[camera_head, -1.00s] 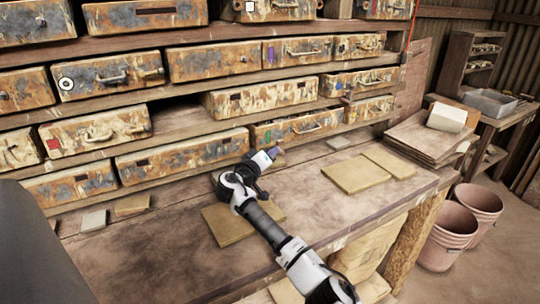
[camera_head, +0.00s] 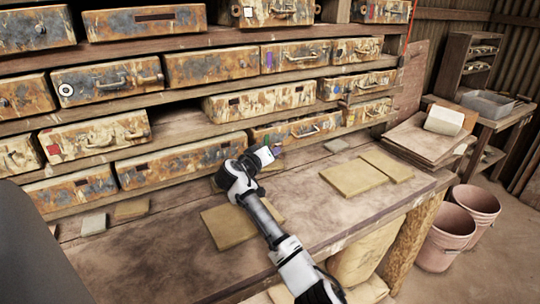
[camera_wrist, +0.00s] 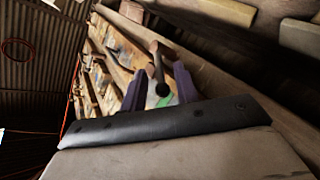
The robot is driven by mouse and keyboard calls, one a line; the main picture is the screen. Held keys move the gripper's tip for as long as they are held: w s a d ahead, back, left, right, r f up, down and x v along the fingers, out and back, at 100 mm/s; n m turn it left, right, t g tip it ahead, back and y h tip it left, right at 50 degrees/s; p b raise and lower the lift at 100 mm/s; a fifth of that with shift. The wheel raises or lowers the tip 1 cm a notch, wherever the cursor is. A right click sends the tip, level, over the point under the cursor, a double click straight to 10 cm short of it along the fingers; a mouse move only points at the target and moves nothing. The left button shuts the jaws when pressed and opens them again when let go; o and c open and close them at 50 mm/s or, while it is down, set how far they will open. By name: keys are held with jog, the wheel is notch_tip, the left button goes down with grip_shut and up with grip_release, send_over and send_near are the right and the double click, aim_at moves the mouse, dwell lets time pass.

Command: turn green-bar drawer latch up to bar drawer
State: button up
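The green-bar drawer (camera_head: 322,121) is a rusty, paint-worn drawer front with a curved handle in the lower row, just above the bench. Its green mark (camera_wrist: 168,100) shows between my fingers in the wrist view. My gripper (camera_head: 277,153) is at the drawer's lower left part, hiding some of its front. In the wrist view the two purple fingers of my gripper (camera_wrist: 161,72) stand apart. A dark rod with a round end, seemingly the latch (camera_wrist: 162,88), shows between them. I see a gap on its sides and cannot tell whether either finger touches it.
Rows of similar rusty drawers fill the shelves (camera_head: 180,126) above and beside. Flat tan tiles (camera_head: 352,177) lie on the workbench (camera_head: 150,245), one under my forearm. Pink buckets (camera_head: 452,228) stand on the floor at right.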

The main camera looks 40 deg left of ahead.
jog(key=b+v, duration=0.4)
jog(key=v, duration=0.9)
jog(key=shift+s, duration=0.4)
jog(key=shift+r, duration=0.15)
notch_tip(320, 180, up, 15)
jog(key=s+a+n+t+y, duration=0.1)
jog(key=s+a+y, duration=0.1)
jog(key=y, duration=0.4)
jog(key=w+d+f+n+h, duration=0.1)
jog(key=d+f, duration=0.2)
jog(key=f, duration=0.6)
jog(key=w+d+f+h, duration=0.1)
jog(key=d+f, duration=0.1)
jog(key=f, duration=0.7)
jog(key=shift+t, duration=0.4)
jog(key=p+x, duration=0.1)
jog(key=x, duration=0.3)
jog(key=p+x, duration=0.2)
jog(key=x, duration=0.3)
jog(key=p+x, duration=0.1)
jog(key=x, duration=0.3)
jog(key=shift+w+f+p, duration=0.35)
